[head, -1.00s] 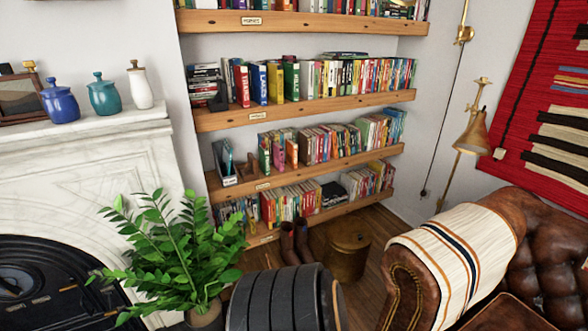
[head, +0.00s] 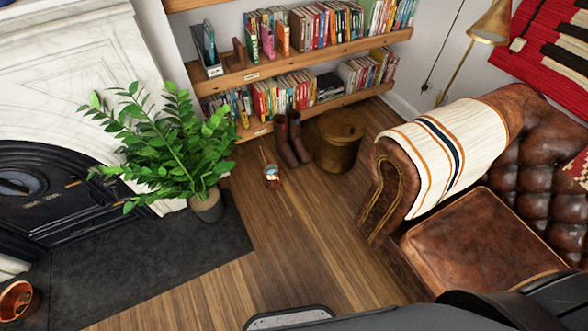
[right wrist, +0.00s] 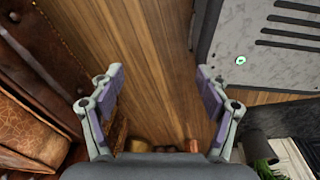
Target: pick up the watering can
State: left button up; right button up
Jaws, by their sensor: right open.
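I cannot make out a watering can for sure in either view. A copper vessel (head: 15,300), cut off by the left edge of the head view, lies at the hearth; its full shape is hidden. My right gripper (right wrist: 160,80) shows in the right wrist view with its two fingers spread wide and nothing between them. Bare wooden floor lies beyond the fingers. My left gripper is not in view.
A potted plant (head: 170,145) stands on the dark hearth slab (head: 150,265). A small jar-like object (head: 272,176), brown boots (head: 293,140) and a brass bin (head: 340,142) stand by the shelves. A leather sofa (head: 465,235) fills the right. The middle floor is clear.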

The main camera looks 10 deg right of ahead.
aim_at(270, 169)
jog(key=i+j, duration=0.15)
jog(key=j, duration=0.2)
jog(key=i+j, duration=0.15)
jog(key=j, duration=0.25)
jog(key=i+j, duration=0.2)
jog(key=j, duration=0.15)
jog(key=i+j, duration=0.15)
jog(key=j, duration=0.25)
jog(key=i+j, duration=0.15)
jog(key=j, duration=0.2)
jog(key=i+j, duration=0.15)
jog(key=j, duration=0.25)
jog(key=l, duration=0.15)
jog(key=k+z, duration=0.05)
